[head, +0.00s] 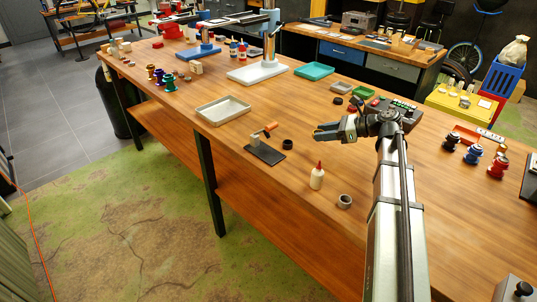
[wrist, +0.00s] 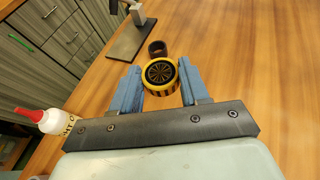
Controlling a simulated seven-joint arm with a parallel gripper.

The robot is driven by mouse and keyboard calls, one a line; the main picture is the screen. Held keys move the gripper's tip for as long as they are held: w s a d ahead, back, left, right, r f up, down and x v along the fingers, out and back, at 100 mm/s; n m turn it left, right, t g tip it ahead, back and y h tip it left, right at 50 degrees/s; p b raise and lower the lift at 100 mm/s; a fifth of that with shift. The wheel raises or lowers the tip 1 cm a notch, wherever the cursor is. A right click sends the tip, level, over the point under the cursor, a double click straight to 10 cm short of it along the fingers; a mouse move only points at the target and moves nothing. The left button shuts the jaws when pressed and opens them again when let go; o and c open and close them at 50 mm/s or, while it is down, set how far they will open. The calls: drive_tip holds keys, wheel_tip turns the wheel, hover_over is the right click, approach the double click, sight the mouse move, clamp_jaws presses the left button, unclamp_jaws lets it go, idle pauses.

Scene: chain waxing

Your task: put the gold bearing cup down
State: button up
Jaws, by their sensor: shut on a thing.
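The gold bearing cup (wrist: 160,76) shows in the wrist view as a short yellow-gold cylinder with a black ribbed face and dark stripes on its side. My gripper (wrist: 159,84) is shut on it, with one blue finger on each side. In the head view my gripper (head: 320,134) is over the wooden workbench (head: 370,195); the cup cannot be made out there. A dark ring (wrist: 157,47) stands on the bench just beyond the cup in the wrist view. I cannot tell exactly how high the cup is above the bench.
A black-based stand with an orange handle (head: 266,152) and the dark ring (head: 287,144) are left of my gripper. A white bottle with red tip (head: 317,177) and a grey ring (head: 344,201) stand nearer the front edge. A grey tray (head: 223,110) lies further left.

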drive_tip(key=n+g, duration=0.2)
hover_over(274, 155)
wheel_tip(274, 155, down, 2)
drive_tip(key=shift+w+d, duration=0.1)
drive_tip(key=shift+w, duration=0.05)
drive_tip(key=shift+f+y, duration=0.3)
drive_tip(key=shift+f, duration=1.2)
drive_tip(key=shift+f, duration=0.1)
drive_tip(key=o, duration=1.1)
drive_tip(key=shift+o, duration=0.2)
drive_tip(key=v, duration=1.1)
drive_tip(key=shift+s+d+r, duration=0.25)
drive_tip(key=shift+d+r, duration=0.05)
drive_tip(key=shift+r, duration=0.05)
